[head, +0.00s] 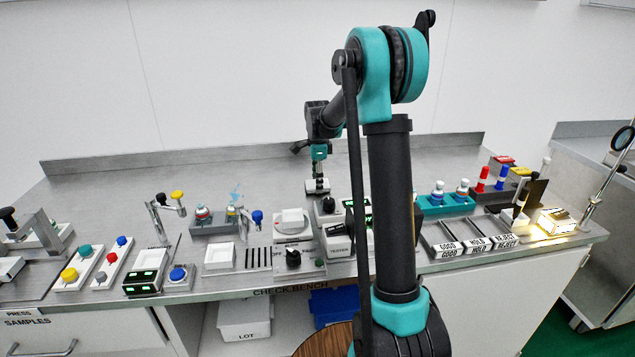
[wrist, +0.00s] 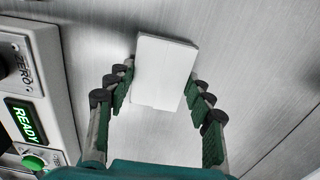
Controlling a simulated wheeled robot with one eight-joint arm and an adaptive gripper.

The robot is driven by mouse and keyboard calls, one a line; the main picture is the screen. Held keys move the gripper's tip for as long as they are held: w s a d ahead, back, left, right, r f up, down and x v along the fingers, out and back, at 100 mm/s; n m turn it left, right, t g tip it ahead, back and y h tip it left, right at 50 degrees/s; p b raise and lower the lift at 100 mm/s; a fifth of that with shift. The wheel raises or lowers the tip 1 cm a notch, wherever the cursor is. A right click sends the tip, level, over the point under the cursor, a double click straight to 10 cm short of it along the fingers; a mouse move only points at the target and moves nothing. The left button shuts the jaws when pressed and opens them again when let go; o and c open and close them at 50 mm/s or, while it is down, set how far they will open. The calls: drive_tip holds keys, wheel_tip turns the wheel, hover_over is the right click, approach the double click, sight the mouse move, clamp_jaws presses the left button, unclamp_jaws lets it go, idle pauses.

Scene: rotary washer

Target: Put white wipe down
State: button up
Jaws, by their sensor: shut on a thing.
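The white wipe is a flat white block. In the wrist view the white wipe (wrist: 163,72) sits between the green-padded fingers of my gripper (wrist: 158,95), which are shut on it. In the head view my gripper (head: 317,179) points down over the back of the steel bench, with the white wipe (head: 312,188) at its fingertips. I cannot tell whether the wipe touches the bench top. A second pale patch shows below the wipe in the wrist view; I cannot tell what it is.
A tester box (head: 335,238) stands just in front of my gripper; its READY display (wrist: 26,121) is lit in the wrist view. A white tray (head: 219,258) and a slotted rack lie further left. Lanes marked GOOD, HOLD and REJECT lie right. The bench's back strip (head: 250,170) is clear.

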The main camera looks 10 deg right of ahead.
drive_tip(key=shift+f, duration=0.1)
drive_tip(key=o, duration=1.3)
wheel_tip(320, 180, up, 12)
drive_tip(key=shift+r, duration=0.15)
